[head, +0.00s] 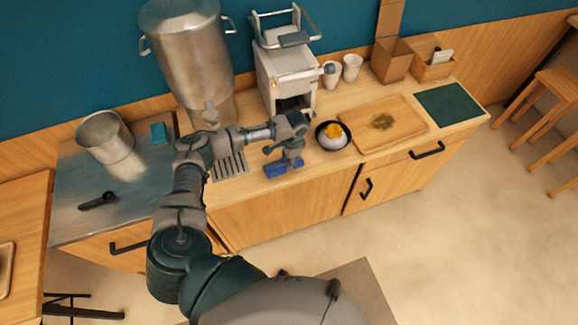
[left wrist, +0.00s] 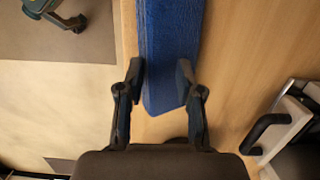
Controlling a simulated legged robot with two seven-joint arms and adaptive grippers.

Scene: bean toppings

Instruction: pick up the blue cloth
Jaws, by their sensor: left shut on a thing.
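The blue cloth (head: 284,170) is at the front edge of the wooden counter, partly hidden by my left gripper (head: 286,157). In the left wrist view, the blue cloth (left wrist: 168,45) is a long, textured blue piece. Its near end lies between the two fingertips of my left gripper (left wrist: 162,83), which is shut on it. The cloth still appears at counter level, and I cannot tell whether it is lifted. My right gripper is not in view.
A dark bowl with yellow topping (head: 333,135) stands just right of the gripper. Behind are a white machine (head: 285,75) and a large steel urn (head: 185,50). A wooden tray (head: 360,138) lies further right. A small teal block (head: 158,133) sits on the steel counter.

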